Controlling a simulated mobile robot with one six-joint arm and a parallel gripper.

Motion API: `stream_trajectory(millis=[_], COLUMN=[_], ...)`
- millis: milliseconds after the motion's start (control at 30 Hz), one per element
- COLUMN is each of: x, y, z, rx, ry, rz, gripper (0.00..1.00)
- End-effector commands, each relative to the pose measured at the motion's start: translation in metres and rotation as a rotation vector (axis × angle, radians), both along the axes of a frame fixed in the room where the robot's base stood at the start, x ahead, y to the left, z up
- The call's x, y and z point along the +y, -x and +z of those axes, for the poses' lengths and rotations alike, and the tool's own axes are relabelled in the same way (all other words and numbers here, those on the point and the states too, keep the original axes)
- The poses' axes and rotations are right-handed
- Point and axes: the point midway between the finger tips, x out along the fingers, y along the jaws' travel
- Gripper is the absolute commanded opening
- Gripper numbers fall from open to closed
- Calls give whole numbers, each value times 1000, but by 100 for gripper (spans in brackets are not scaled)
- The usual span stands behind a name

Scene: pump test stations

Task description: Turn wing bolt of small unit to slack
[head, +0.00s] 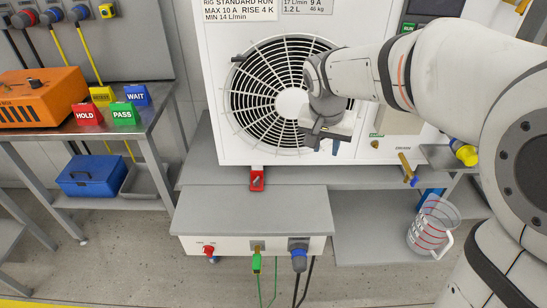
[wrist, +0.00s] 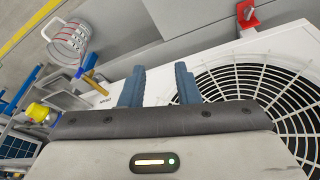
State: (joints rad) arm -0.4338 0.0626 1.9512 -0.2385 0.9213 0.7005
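A white fan unit (head: 228,130) stands on a grey bench in the head view, with a round black grille. A small red bracket (head: 257,180) sits at its lower front edge, with a dark part on it that may be the wing bolt; it is too small to tell how it is turned. The red bracket also shows at the top of the wrist view (wrist: 247,17). My gripper (head: 325,148) is in front of the grille's lower right, above and right of the bracket. In the wrist view its two blue-grey fingers (wrist: 159,85) are apart with nothing between them.
A grey-topped box (head: 250,212) with a red switch and plugged cables projects below the unit. A measuring jug (head: 432,227) stands on the low shelf at right, near a brass valve (head: 406,168). A side table (head: 60,137) holds an orange case and coloured signs.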

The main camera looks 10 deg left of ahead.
Motion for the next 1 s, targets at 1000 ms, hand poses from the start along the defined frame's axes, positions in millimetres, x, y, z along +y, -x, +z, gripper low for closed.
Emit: stream_trajectory(millis=[1000], x=[208], y=[-83], z=[-237], rx=[-111], ry=[-19], rz=[-96], gripper=[29])
